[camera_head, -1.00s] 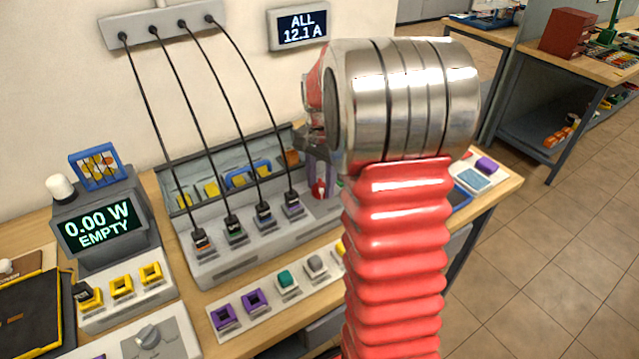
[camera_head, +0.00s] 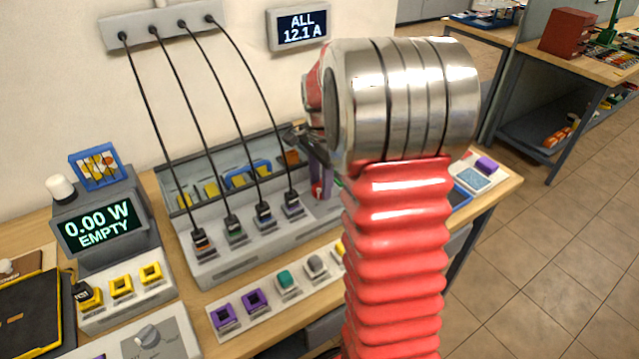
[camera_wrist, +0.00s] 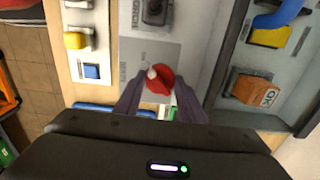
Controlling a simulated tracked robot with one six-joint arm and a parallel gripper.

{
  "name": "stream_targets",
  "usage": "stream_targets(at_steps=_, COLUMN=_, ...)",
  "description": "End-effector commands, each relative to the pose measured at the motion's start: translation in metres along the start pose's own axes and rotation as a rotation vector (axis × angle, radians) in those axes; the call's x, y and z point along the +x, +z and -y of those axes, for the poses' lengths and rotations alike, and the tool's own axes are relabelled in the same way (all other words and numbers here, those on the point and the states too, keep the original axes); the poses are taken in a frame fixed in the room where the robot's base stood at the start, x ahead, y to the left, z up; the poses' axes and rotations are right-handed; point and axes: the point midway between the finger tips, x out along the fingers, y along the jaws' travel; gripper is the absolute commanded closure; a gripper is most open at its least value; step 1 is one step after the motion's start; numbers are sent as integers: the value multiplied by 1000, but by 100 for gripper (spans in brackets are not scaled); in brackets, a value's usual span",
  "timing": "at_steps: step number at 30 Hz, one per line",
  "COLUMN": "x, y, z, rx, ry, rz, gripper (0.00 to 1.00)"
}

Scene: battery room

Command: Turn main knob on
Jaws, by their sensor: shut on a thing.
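The red main knob (camera_wrist: 160,80), with a white mark on it, sits on a grey panel (camera_wrist: 138,55) in the wrist view. My gripper (camera_wrist: 159,90) has its two purplish fingers on either side of the knob and is shut on it. In the head view my gripper (camera_head: 318,172) reaches down at the right end of the grey cable panel (camera_head: 225,262), and only a bit of red shows beside it. My wrist and red arm hide much of that area. The knob's exact setting is hard to read.
Black cables run from a wall strip (camera_head: 165,25) to plugs in the panel, just left of my gripper. A wall display (camera_head: 299,26) reads "ALL 12.1 A". A meter (camera_head: 100,222) reads "0.00 W EMPTY". A grey rotary knob (camera_head: 148,335) sits at the lower left.

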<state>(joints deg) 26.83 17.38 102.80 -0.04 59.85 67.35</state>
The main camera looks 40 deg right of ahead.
Motion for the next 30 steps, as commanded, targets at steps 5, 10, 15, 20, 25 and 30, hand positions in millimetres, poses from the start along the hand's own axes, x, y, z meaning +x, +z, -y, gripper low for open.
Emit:
stream_targets(at_steps=5, x=0, y=1, z=1, rx=0, ry=-2, rz=2, gripper=54)
stream_targets(at_steps=10, x=0, y=1, z=1, rx=0, ry=-2, rz=1, gripper=45)
stream_targets(at_steps=15, x=0, y=0, z=0, rx=0, ry=-1, rz=1, gripper=45)
stream_targets(at_steps=20, x=-5, y=0, z=1, rx=0, ry=-2, rz=0, gripper=45)
stream_targets(at_steps=25, x=-23, y=0, z=1, rx=0, ry=-4, rz=-1, gripper=45)
stream_targets(at_steps=30, x=-51, y=0, z=1, rx=0, ry=-5, rz=-1, gripper=45)
